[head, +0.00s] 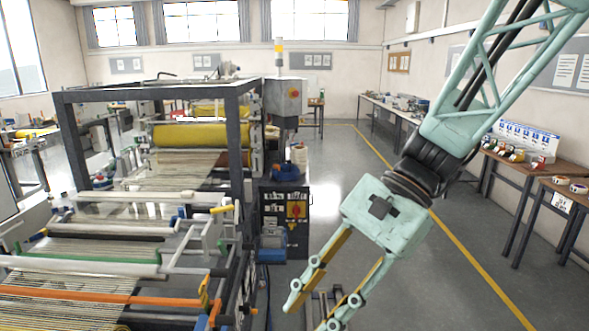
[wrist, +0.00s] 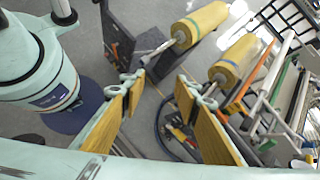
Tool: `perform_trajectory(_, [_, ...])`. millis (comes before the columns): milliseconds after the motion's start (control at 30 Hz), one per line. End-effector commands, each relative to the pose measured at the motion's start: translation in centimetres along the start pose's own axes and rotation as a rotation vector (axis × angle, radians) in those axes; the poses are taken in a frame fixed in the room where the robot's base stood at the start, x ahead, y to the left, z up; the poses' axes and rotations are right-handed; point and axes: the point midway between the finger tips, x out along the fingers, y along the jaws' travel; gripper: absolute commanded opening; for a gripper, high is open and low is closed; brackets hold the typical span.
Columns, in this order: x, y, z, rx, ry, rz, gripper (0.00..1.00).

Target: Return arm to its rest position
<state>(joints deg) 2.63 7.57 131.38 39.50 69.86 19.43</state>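My gripper (head: 312,311) hangs from the pale green arm at the right of the head view, over the aisle floor. It points down and to the left, its two fingers spread apart with yellow pads facing inward. In the wrist view my gripper (wrist: 163,92) also shows open, with grey floor and nothing held between the pads. The arm reaches in from the upper right corner and bends at a dark ribbed joint above the gripper. The fingertips are close to the bottom edge of the head view.
Workbenches (head: 520,160) line the right wall. Open floor (head: 335,165) lies between. Yellow rolls (wrist: 200,22) also show in the wrist view.

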Motion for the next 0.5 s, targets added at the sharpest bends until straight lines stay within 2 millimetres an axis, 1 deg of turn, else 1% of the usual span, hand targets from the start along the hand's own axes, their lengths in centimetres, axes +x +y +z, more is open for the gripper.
perform_trajectory(100, [-0.4, 1.4, 0.4, -0.051, 0.048, 0.015, 0.29])
perform_trajectory(500, [-2.0, 5.8, 1.2, -0.221, 0.209, 0.073, 0.29])
